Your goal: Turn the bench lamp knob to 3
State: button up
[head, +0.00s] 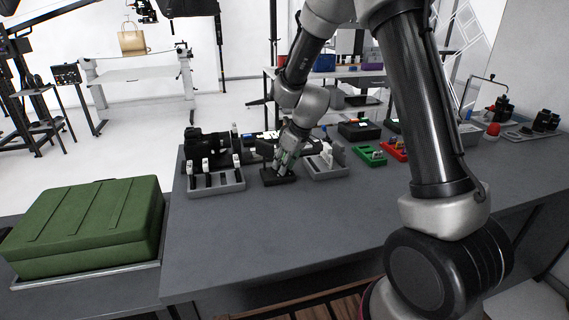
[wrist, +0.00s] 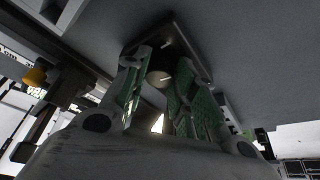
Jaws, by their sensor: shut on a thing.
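The knob (wrist: 160,78) is a pale round piece with a light pointer line, on a dark box. In the wrist view it sits between the green-padded fingers of my gripper (wrist: 160,95), which is shut on it. The dark knob box (head: 279,180) lies on the grey bench in the head view, under my gripper (head: 284,166); its plate also shows in the wrist view (wrist: 190,45). A small light mark is on the plate above the knob. The numbers are too small to read. In the head view my fingers hide the knob.
A grey rack (head: 216,186) with upright items stands left of the box, and a grey tray (head: 327,170) stands close on its right. Green (head: 370,156) and red (head: 394,151) bins lie farther right. A green case (head: 85,228) is at the left. The bench front is clear.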

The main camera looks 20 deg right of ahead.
dwell(0.4)
jog(key=o, duration=1)
jog(key=shift+o, duration=0.2)
jog(key=v, duration=1.2)
